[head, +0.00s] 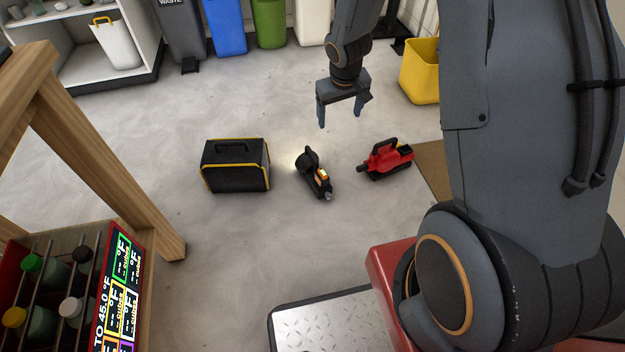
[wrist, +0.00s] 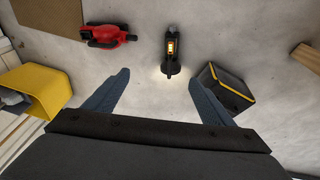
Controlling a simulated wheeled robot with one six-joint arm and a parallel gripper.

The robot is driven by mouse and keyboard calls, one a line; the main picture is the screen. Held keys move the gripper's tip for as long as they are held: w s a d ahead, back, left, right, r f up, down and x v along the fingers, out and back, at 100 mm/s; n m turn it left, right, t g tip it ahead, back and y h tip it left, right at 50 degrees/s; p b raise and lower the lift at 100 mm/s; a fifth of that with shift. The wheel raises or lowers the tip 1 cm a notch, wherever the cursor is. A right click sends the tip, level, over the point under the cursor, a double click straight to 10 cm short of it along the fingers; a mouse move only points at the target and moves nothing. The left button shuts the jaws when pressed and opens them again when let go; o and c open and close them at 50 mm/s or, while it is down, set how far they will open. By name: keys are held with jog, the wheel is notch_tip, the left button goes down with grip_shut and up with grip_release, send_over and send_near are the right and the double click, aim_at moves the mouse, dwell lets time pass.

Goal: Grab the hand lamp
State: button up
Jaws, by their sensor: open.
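The hand lamp (head: 315,174) is black with an orange-yellow panel. It lies on the grey floor between a black toolbox and a red tool, with a bright glow on the floor at its far end. In the wrist view the hand lamp (wrist: 171,52) shows upper middle, beyond my fingertips and a little right of centre between them. My gripper (head: 343,112) hangs above the floor, open and empty, apart from the lamp and up and right of it in the head view. Both blue-grey fingers of my gripper (wrist: 163,80) show spread wide in the wrist view.
The black toolbox with yellow edges (head: 235,167) stands left of the lamp. The red tool (head: 386,160) is to its right. A yellow bucket (head: 420,72) is at the right back, several bins (head: 226,27) line the back, and a wooden table leg (head: 110,160) is at left. Floor around the lamp is clear.

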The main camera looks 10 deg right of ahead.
jog(key=b, duration=0.9)
send_over(317, 166)
jog(key=s+d, duration=0.2)
jog(key=s, duration=0.3)
notch_tip(317, 166, down, 19)
jog(key=w+f+b, duration=0.1)
jog(key=f+b, duration=0.1)
jog(key=f, duration=0.4)
jog(key=w+a+f+n+y+b, duration=0.1)
jog(key=w+f+b, duration=0.1)
jog(key=f, duration=0.4)
jog(key=w+f+t+y+b, duration=0.1)
jog(key=w+f+b, duration=0.1)
jog(key=f+b, duration=0.2)
jog(key=shift+w+a+f+n, duration=0.1)
jog(key=shift+a+f+n, duration=0.1)
jog(key=shift+f, duration=0.4)
jog(key=shift+w+a+f+n, duration=0.1)
jog(key=shift+a+f, duration=0.05)
jog(key=shift+f, duration=0.4)
jog(key=shift+b+x, duration=0.9)
jog(key=shift+x, duration=0.6)
jog(key=b+x, duration=0.2)
jog(key=x, duration=0.1)
jog(key=b+x, duration=0.1)
jog(key=x, duration=0.1)
jog(key=shift+s+f+b, duration=0.2)
jog(key=shift+b, duration=0.2)
jog(key=shift+c, duration=0.6)
